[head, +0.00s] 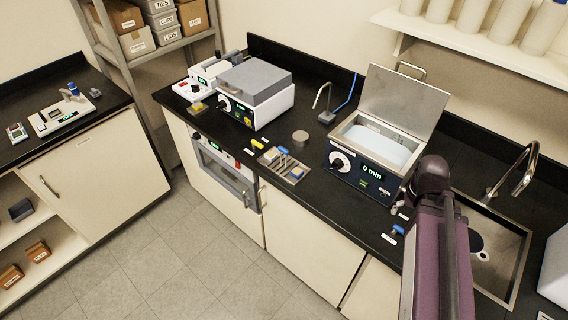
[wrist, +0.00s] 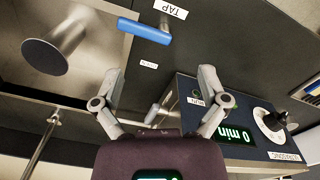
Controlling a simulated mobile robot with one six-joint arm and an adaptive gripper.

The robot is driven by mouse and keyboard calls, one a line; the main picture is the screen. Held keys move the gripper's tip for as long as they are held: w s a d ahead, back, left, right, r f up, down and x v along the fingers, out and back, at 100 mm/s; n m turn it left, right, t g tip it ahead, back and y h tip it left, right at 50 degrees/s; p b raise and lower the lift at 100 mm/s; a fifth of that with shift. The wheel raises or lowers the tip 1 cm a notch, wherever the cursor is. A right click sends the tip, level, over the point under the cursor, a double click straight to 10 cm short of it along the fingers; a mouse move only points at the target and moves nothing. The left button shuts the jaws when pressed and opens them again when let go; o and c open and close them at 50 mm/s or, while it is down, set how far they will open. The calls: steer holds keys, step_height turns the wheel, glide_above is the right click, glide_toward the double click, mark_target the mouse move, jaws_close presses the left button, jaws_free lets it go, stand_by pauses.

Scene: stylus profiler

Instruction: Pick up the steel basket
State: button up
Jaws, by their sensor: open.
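I cannot clearly make out a steel basket in either view. The ultrasonic bath (head: 362,160) stands on the counter with its steel lid (head: 400,100) raised. Pale blue liquid (head: 380,145) shows inside it, and no basket is distinct there. Its "0 min" front also shows in the wrist view (wrist: 235,133). My gripper (wrist: 160,82) is open and empty, its two fingers spread above the dark counter between the sink and the bath's front. In the head view my arm hides the gripper and part of the counter right of the bath.
A steel sink (head: 515,250) with a curved tap (head: 520,170) lies at the right. A blue tap lever (wrist: 144,31) is near my fingers. Left of the bath are a slotted grey tray (head: 297,174), a round grey piece (head: 300,137) and a grey-topped white instrument (head: 256,100).

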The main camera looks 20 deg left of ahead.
steer(key=w+a+f+n+t+h+b, duration=0.1)
steer(key=w+a+n+t+h+b, duration=0.2)
steer(key=a+n, duration=0.65)
steer(key=w+a+n+t+h+b, duration=0.2)
steer(key=w+a+n, duration=0.45)
steer(key=a, duration=0.55)
steer(key=s+a+r+n+t+b, duration=0.1)
steer(key=s+a+n+t, duration=0.1)
steer(key=a+n, duration=0.5)
steer(key=s+a+r+n+t+b, duration=0.2)
steer(key=a+n, duration=0.6)
steer(key=a, duration=1.1)
steer(key=t, duration=0.2)
steer(key=shift+s+a+t, duration=0.25)
steer(key=shift+s+t, duration=0.1)
steer(key=shift+t, duration=0.05)
steer(key=shift+w, duration=0.1)
steer(key=b, duration=0.4)
glide_toward(283, 149)
steer(key=x, duration=0.3)
steer(key=shift+x, duration=0.85)
